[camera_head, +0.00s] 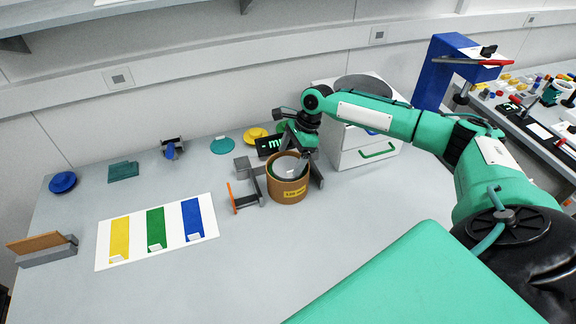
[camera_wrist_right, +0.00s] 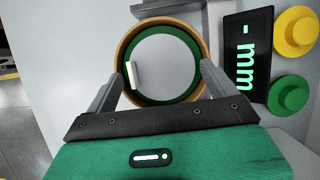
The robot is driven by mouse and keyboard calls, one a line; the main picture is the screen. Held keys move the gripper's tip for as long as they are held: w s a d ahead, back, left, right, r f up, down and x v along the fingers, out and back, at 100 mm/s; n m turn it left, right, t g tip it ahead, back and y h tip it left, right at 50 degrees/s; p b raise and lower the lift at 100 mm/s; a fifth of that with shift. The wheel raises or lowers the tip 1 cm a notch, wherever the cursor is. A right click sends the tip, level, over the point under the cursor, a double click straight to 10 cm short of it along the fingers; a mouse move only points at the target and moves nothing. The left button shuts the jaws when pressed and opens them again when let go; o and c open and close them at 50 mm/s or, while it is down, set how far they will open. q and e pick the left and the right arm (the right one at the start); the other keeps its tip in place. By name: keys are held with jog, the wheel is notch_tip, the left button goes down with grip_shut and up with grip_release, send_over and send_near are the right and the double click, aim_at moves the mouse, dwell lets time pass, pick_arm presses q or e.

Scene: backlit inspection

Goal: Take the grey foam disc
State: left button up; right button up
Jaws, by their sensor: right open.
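The light grey disc (camera_head: 287,168) lies inside a round brown tub (camera_head: 290,194) with a yellow label. In the right wrist view the disc (camera_wrist_right: 165,68) shows a white tab at its left, with a green ring around it inside the tub (camera_wrist_right: 124,48). My right gripper (camera_head: 289,174) is open over the tub. In the right wrist view its fingers (camera_wrist_right: 163,80) stand on either side of the tub, with nothing between them gripped. Whether the fingers touch the tub wall, I cannot tell. My left gripper is not in view.
A dark display (camera_head: 268,147) stands close behind the tub, with yellow (camera_head: 256,134) and teal (camera_head: 222,145) pieces beyond. A white drawer cabinet (camera_head: 350,150) stands behind right. An orange panel (camera_head: 232,196) stands left. A striped board (camera_head: 158,246) lies further left. The front table is clear.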

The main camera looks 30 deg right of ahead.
aim_at(288, 166)
jog(key=shift+x, duration=1.45)
jog(key=c, duration=0.4)
jog(key=shift+c, duration=0.2)
jog(key=shift+r, duration=0.2)
